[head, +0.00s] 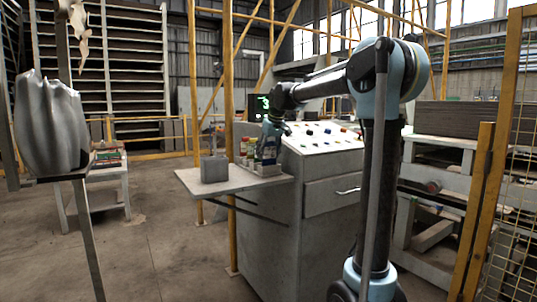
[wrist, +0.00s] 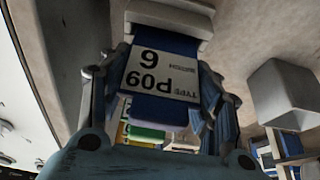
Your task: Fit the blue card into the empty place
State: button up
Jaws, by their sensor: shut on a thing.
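My gripper (head: 268,147) is over the small shelf in the head view. In the wrist view its two fingers stand on either side of the blue card (wrist: 152,108), and it is shut on that card. The card is blue with a white label bearing black print that appears upside down. In the head view a row of cards and boxes (head: 247,149) stands in a pale holder (head: 264,171) under the gripper. Green (wrist: 146,132) and yellow cards show behind the held card in the wrist view. The empty place is hidden, and I cannot tell whether the held card touches the holder.
A grey brick (head: 214,169) stands on the shelf (head: 205,187) left of the holder; it also shows in the wrist view (wrist: 287,92). A control console (head: 325,140) adjoins the shelf on the right. The shelf's front left is bare.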

jog(key=shift+f, duration=0.25)
jog(key=o, duration=1.1)
jog(key=v, duration=1.1)
jog(key=shift+d+r, duration=0.15)
jog(key=shift+r, duration=0.25)
jog(key=s+d+f+m+h, duration=0.1)
jog(key=s+d+f+m, duration=0.1)
jog(key=s+d+f, duration=0.5)
jog(key=s+d+f+m+g, duration=0.1)
jog(key=s+d+f, duration=0.6)
jog(key=s+f, duration=1.1)
jog(key=s+d+f+m+h, duration=0.1)
jog(key=s+d+f+m, duration=0.2)
jog(key=s+d+f, duration=0.5)
jog(key=shift+s+d+f+m+g+h, duration=0.1)
jog(key=shift+s+f, duration=0.75)
jog(key=shift+f, duration=0.25)
jog(key=shift+s+f+m+g+h, duration=0.1)
jog(key=shift+s+f, duration=0.75)
jog(key=shift+f, duration=0.25)
jog(key=shift+s+d+f+m+g+h, duration=0.1)
jog(key=shift+s+f, duration=0.75)
jog(key=shift+f, duration=0.25)
